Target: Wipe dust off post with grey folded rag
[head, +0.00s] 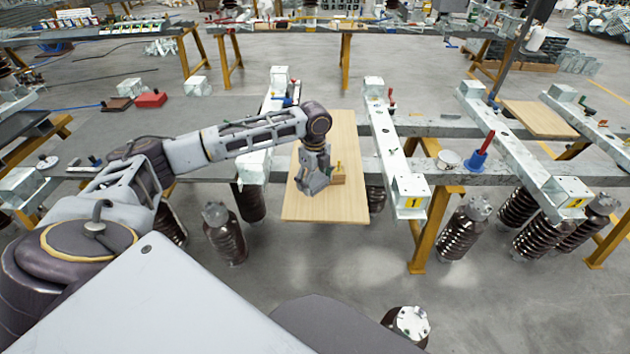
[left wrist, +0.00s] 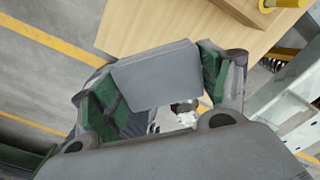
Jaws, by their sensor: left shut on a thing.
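My left gripper (head: 313,185) is low over the light wooden board (head: 345,208) in the middle of the head view. In the left wrist view a flat grey piece (left wrist: 158,76), which looks like the folded rag, sits between the green-padded fingers of my left gripper (left wrist: 160,88). The gripper is shut on it. A small wooden block (head: 338,179) with a thin upright yellow-green piece stands beside the gripper. A yellow round piece (left wrist: 285,4) shows at the top right of the left wrist view. I cannot tell which is the post, and no dust shows. My right gripper is out of view.
White metal beams (head: 392,150) flank the board. A blue cone with a red handle (head: 478,158) and a white cup (head: 448,160) are to the right. A second board (head: 540,119) lies farther right.

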